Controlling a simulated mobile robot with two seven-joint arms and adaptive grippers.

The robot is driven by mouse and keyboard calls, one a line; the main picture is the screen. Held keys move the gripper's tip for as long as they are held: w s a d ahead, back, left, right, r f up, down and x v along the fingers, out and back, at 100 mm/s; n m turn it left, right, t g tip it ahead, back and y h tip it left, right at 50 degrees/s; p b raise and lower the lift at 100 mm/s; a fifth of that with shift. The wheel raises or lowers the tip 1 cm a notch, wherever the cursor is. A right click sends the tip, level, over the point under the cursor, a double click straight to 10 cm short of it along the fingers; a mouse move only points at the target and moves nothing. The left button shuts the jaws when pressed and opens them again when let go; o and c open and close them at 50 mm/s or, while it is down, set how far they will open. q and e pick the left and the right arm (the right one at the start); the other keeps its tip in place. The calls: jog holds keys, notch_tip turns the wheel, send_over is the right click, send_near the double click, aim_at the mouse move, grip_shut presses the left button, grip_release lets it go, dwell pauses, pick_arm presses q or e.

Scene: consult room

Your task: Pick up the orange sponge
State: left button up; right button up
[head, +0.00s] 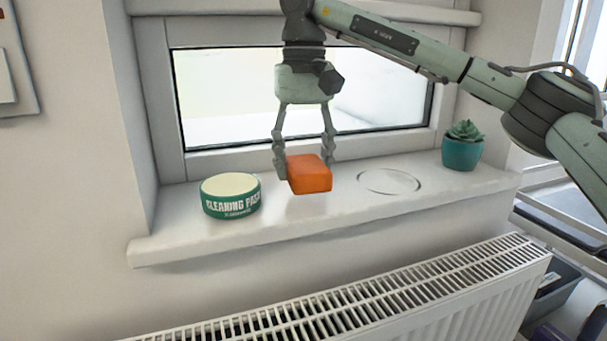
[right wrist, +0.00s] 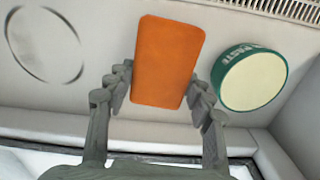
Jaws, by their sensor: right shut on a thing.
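The orange sponge (head: 310,176) is a small block at the middle of the white windowsill in the head view. My right gripper (head: 305,165) reaches down from above with one finger on each side of the sponge. It is shut on the sponge. In the right wrist view the sponge (right wrist: 168,62) lies between the two fingertips (right wrist: 160,95). I cannot tell for sure whether the sponge touches the sill or hangs just above it. My left gripper is not in view.
A green cleaning paste tin (head: 231,196) stands left of the sponge. A faint ring mark (head: 389,181) lies to its right, then a teal plant pot (head: 462,153). The window is behind. A white radiator (head: 370,300) is below the sill (head: 160,244).

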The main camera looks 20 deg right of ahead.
aim_at(306, 162)
jog(key=r, duration=0.4)
jog(key=shift+s+r, duration=0.1)
jog(key=shift+s, duration=0.3)
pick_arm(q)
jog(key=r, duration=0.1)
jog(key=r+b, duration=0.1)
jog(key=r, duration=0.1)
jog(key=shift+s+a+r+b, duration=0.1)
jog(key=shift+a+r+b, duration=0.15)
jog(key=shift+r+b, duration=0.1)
pick_arm(e)
jog(key=s, duration=1.8)
jog(key=shift+s+d, duration=0.3)
jog(key=shift+s, duration=0.1)
jog(key=shift+o, duration=0.4)
